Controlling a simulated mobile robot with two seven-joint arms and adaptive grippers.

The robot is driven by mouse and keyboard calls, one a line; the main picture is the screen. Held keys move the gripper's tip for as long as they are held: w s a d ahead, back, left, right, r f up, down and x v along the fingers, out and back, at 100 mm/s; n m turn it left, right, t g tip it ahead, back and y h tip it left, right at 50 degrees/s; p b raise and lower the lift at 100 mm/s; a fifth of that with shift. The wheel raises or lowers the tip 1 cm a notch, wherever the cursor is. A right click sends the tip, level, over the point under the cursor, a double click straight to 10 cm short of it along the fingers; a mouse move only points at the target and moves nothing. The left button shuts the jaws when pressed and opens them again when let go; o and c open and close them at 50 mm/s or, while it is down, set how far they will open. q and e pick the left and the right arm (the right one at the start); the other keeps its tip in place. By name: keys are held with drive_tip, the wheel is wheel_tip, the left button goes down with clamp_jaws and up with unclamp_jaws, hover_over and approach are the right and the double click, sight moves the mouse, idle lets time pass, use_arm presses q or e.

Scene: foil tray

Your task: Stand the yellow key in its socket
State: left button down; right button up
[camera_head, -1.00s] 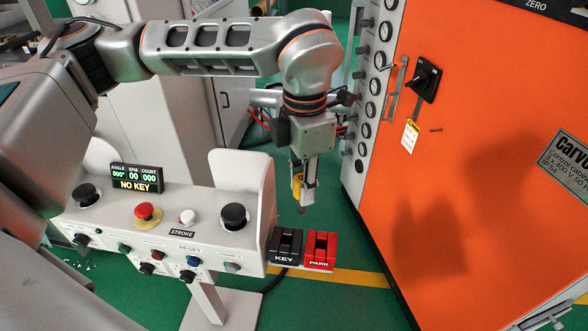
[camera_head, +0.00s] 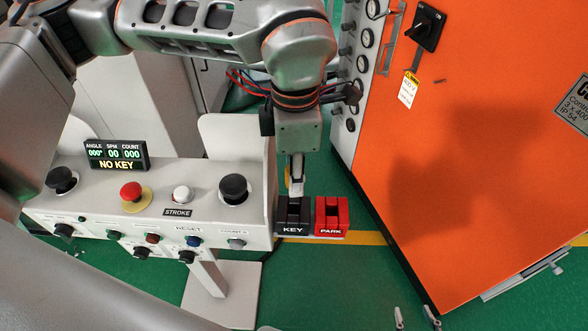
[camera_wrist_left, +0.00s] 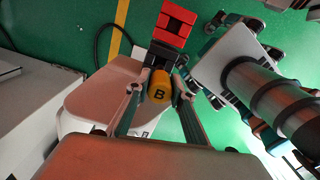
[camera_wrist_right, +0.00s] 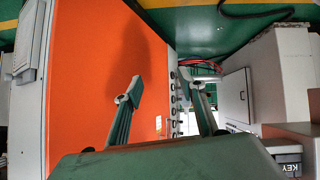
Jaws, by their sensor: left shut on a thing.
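The yellow key (camera_wrist_left: 160,86) is in my left gripper (camera_wrist_left: 157,90), its head marked "B" between the two fingers. In the head view my left gripper (camera_head: 296,182) points down just above and behind the black KEY socket block (camera_head: 293,216); only a sliver of yellow shows there. In the left wrist view the key overlaps the black block (camera_wrist_left: 162,54), and its lower end is hidden. I cannot tell whether it touches the block. The console display (camera_head: 116,157) reads "NO KEY". My right gripper (camera_wrist_right: 165,93) is open and empty, facing the orange cabinet.
The red PARK block (camera_head: 332,217) stands right beside the KEY block. The white console (camera_head: 110,218) with buttons and knobs lies to the left, its raised side guard (camera_head: 235,145) close to my left gripper. The orange cabinet (camera_head: 470,150) stands at the right, with green floor between.

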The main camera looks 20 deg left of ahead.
sight(294, 215)
use_arm(q)
drive_tip(key=shift+f+b, duration=0.35)
drive_tip(key=shift+f, duration=0.4)
drive_tip(key=shift+f+b, duration=0.45)
drive_tip(key=shift+f, duration=0.45)
drive_tip(key=shift+f+b, duration=0.5)
drive_tip(key=shift+f, duration=1.2)
drive_tip(key=c, duration=1.7)
unclamp_jaws()
drive_tip(key=shift+r, duration=0.15)
